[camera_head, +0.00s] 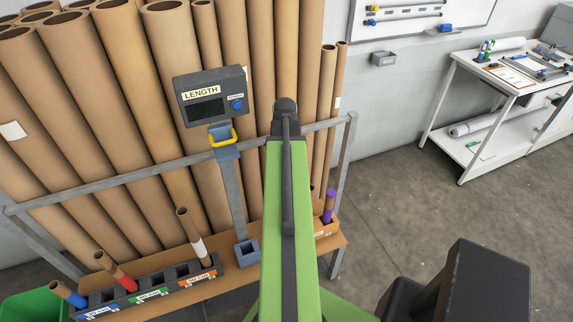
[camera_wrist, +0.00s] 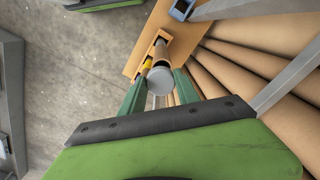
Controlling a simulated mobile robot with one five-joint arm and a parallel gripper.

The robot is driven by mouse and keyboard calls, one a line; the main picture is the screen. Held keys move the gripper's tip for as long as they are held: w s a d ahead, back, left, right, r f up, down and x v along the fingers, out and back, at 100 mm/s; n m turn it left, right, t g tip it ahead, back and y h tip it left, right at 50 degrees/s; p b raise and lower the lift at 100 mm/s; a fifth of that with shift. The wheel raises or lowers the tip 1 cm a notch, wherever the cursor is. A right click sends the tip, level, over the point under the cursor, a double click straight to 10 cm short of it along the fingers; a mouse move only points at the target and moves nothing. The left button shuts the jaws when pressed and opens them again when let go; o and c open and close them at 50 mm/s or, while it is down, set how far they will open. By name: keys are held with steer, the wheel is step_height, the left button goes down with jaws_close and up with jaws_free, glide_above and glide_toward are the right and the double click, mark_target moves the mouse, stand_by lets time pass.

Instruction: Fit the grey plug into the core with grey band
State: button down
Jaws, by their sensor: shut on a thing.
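My gripper (camera_wrist: 160,85) shows in the wrist view with two green fingers shut on the grey plug (camera_wrist: 160,80), whose round grey face is towards the camera. In the head view the gripper and plug are hidden behind my green arm. A brown cardboard core with a pale grey-white band (camera_head: 199,248) leans left in the right part of the dark slotted rack (camera_head: 146,280). The plug is apart from that core. It is held over or near the small wooden box (camera_head: 326,230), which also shows in the wrist view (camera_wrist: 160,35).
Cores with a red band (camera_head: 124,278) and a blue band (camera_head: 75,299) lean in the same rack. A purple-topped piece (camera_head: 329,204) stands in the wooden box. The LENGTH display (camera_head: 212,95) on its post, a grey rail (camera_head: 110,181) and tall tubes stand behind.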

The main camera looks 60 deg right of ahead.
steer(key=shift+w+f+b, duration=0.15)
steer(key=shift+f+b, duration=1.2)
steer(key=shift+f, duration=0.4)
steer(key=shift+f, duration=0.1)
steer(key=shift+f+b, duration=0.15)
steer(key=shift+b, duration=0.15)
steer(key=c, duration=0.8)
jaws_free()
step_height(320, 180, up, 18)
steer(key=p, duration=1.7)
steer(key=shift+f, duration=0.25)
